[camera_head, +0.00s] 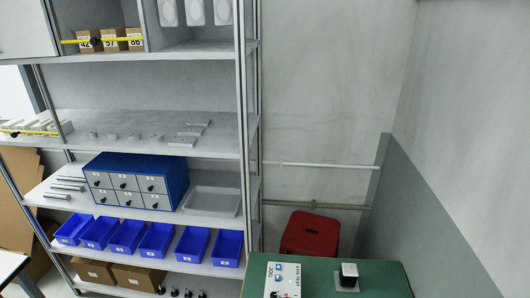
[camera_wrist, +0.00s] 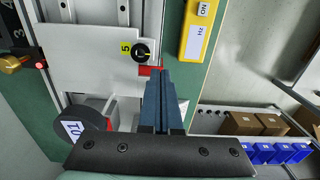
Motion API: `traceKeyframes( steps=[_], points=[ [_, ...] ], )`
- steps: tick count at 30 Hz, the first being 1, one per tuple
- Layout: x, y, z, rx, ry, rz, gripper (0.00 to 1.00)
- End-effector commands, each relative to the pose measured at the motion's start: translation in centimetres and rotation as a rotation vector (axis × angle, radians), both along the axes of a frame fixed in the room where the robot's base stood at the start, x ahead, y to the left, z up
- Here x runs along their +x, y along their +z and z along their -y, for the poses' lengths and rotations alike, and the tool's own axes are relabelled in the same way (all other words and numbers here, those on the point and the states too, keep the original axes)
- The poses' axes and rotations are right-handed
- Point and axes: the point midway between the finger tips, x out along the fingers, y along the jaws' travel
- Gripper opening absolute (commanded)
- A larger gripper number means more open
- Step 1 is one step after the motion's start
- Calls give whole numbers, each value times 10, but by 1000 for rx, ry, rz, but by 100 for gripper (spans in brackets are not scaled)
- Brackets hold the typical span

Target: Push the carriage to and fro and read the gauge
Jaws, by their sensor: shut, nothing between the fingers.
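In the wrist view, a pale plate (camera_wrist: 85,58), which looks like the carriage, sits in front of vertical rails. It bears a yellow tag marked 5 (camera_wrist: 125,47) and a black round piece (camera_wrist: 142,52). My gripper (camera_wrist: 160,73) is shut and empty, its dark blue fingers together. The fingertips are close to a red part (camera_wrist: 150,70) at the plate's lower right edge; I cannot tell whether they touch. I cannot identify the gauge for certain. The head view shows neither my gripper nor the carriage.
A yellow box (camera_wrist: 196,32) is right of the plate, and a black disc (camera_wrist: 88,138) is at lower left. In the head view, a green table (camera_head: 325,280) bears a control box (camera_head: 283,280) and a black knob (camera_head: 349,272). A red stool (camera_head: 310,233) stands behind it, right of loaded shelves.

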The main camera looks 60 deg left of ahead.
Motion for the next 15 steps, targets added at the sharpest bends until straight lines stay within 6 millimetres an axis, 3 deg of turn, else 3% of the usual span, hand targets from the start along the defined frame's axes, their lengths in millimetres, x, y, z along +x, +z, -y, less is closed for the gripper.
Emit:
traceKeyframes(
  steps=[15],
  points=[
    [5,0,-6,0,0,0,0]
  ],
)
